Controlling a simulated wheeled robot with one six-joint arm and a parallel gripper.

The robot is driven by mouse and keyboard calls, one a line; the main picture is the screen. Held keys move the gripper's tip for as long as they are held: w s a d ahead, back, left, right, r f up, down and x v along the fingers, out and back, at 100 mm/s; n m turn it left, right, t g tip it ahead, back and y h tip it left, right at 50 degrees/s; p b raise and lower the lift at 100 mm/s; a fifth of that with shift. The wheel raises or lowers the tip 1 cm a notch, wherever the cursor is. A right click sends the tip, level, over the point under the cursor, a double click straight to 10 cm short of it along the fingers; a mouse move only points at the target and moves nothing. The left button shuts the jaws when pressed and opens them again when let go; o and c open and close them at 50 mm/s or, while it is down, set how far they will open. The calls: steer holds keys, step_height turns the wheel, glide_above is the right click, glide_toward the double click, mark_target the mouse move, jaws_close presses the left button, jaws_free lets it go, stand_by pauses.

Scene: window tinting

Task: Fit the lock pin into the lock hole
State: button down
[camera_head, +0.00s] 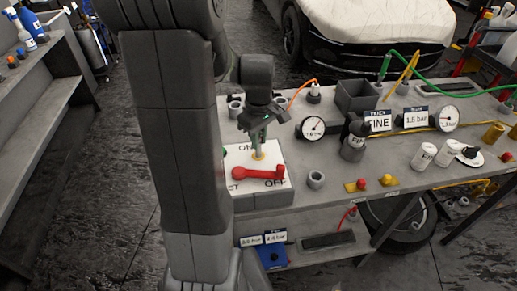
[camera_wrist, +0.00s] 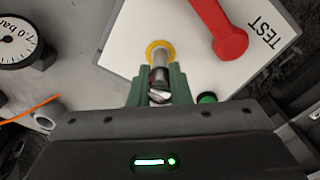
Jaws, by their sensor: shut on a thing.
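A grey metal lock pin (camera_wrist: 160,75) is between the green fingers of my gripper (camera_wrist: 160,92), which is shut on it. In the wrist view the pin's far end overlaps the yellow-ringed lock hole (camera_wrist: 160,47) in the white panel. I cannot tell whether its tip is in the hole or just above it; the pin covers most of the opening. In the head view my gripper (camera_head: 258,137) points down over the yellow ring (camera_head: 258,156), just behind the red lever (camera_head: 258,173).
The red lever also shows in the wrist view (camera_wrist: 222,30), close to the hole. A green button (camera_wrist: 207,98) sits beside my fingers. A pressure gauge (camera_head: 312,128) and a dark bottle (camera_head: 354,140) stand to the right on the grey bench (camera_head: 330,200).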

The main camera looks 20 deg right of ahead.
steer(key=shift+f+b, duration=0.7)
steer(key=shift+f, duration=0.65)
steer(key=shift+f, duration=0.15)
steer(key=c, duration=1.3)
jaws_free()
steer(key=shift+c, duration=0.2)
step_height(320, 180, up, 12)
steer(key=shift+r, duration=0.2)
steer(key=shift+f, duration=0.15)
